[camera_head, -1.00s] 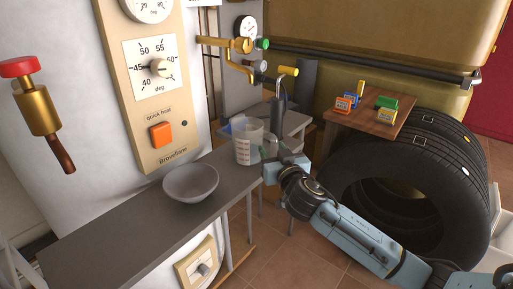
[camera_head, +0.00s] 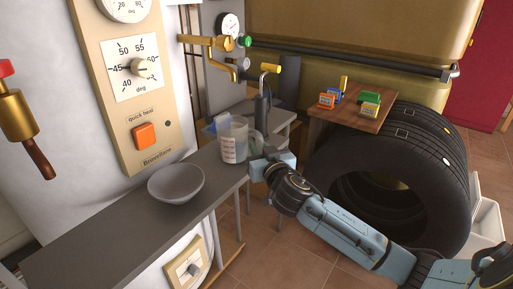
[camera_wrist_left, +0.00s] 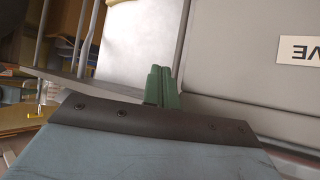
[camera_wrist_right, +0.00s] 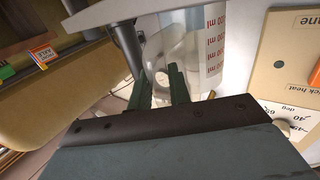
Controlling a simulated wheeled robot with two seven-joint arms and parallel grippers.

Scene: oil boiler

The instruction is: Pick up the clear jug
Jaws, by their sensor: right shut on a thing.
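The clear jug (camera_head: 234,141) with red measuring marks is upright at the far end of the grey shelf, beyond the bowl. I cannot tell whether its base rests on the shelf. My right gripper (camera_head: 259,152) is at the jug's right side, shut on its handle. In the right wrist view, the green fingers (camera_wrist_right: 161,88) are at the jug's handle, and the jug (camera_wrist_right: 197,45) shows its red markings. My left gripper (camera_wrist_left: 161,86) shows only in the left wrist view, its green fingers close together with nothing visible between them.
A grey bowl (camera_head: 176,183) sits on the grey shelf (camera_head: 95,238). Brass pipes and a yellow-handled tap (camera_head: 266,72) are behind the jug. A wooden table (camera_head: 357,116) with small coloured boxes and large black tyres (camera_head: 400,165) are at the right.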

